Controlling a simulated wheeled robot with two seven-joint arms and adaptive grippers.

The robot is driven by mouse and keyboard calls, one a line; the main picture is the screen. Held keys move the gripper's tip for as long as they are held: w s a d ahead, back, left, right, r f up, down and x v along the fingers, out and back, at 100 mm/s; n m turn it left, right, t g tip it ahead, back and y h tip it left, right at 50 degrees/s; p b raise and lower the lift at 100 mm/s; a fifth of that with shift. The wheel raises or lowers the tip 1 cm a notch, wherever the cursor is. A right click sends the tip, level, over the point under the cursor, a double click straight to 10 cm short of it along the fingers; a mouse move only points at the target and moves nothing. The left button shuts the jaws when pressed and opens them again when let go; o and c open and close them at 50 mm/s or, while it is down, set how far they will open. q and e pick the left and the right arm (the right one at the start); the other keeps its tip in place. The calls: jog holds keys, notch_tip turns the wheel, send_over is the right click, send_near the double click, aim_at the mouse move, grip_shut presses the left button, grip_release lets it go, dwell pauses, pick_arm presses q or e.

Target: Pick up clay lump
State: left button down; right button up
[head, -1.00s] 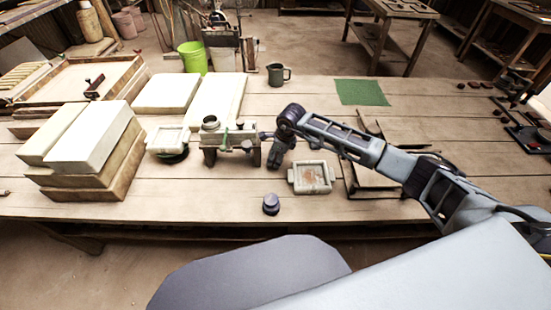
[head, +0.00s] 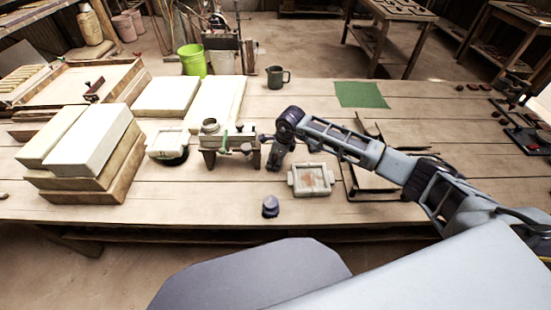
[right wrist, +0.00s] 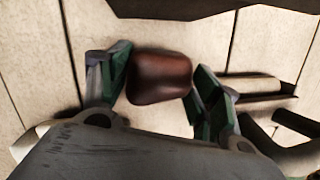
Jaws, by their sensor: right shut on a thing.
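The clay lump (right wrist: 160,78) is a dark reddish-brown rounded block in the right wrist view. My right gripper (right wrist: 161,84) has its green-padded fingers on either side of it and is shut on it. In the head view my right gripper (head: 275,165) hangs over the table between the small press (head: 229,143) and a square pale mould (head: 312,180). The lump cannot be made out in the head view. My left gripper is not in view.
A dark knob-like piece (head: 270,207) stands near the table's front edge. A dark mug (head: 276,77) and a green mat (head: 360,94) lie farther back. Stacked pale slabs (head: 91,140) stand at the left. Bare wood shows between the mug and mat.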

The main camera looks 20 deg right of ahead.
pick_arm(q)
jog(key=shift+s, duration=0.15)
pick_arm(e)
jog(key=shift+r, duration=0.2)
jog(key=shift+w+r, duration=0.1)
jog(key=shift+r, duration=0.1)
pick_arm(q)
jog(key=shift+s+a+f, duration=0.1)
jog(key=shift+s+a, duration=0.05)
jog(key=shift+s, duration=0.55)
pick_arm(e)
notch_tip(320, 180, up, 17)
jog(key=shift+r, duration=0.15)
